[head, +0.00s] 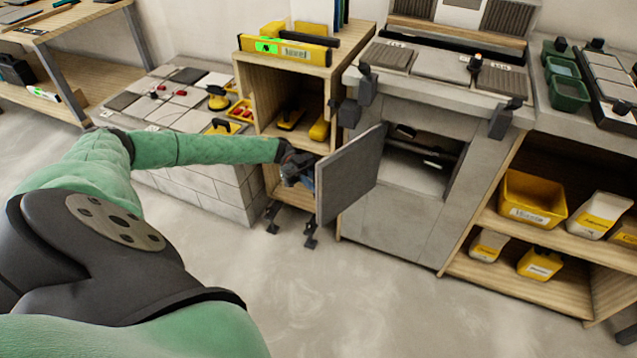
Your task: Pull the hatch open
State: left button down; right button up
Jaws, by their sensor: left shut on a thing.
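The hatch (349,178) is a grey square panel on the front of the grey tiled cabinet (393,222). It stands swung well out from its opening (421,163), toward the left. Some dark pipes or bars show inside the opening. My left gripper (307,174) is at the left side of the hatch panel, shut on it near its outer edge; the fingertips are partly hidden by the panel and the wrist. My left arm comes in from the left. My right gripper is not in the head view.
A wooden shelf unit (265,93) with a yellow level (290,50) on top stands just left of the hatch. Black clamps (506,119) stick out from the worktop edge. The floor in front is clear.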

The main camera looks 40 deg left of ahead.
pick_arm(q)
jog(key=c, duration=1.8)
grip_release()
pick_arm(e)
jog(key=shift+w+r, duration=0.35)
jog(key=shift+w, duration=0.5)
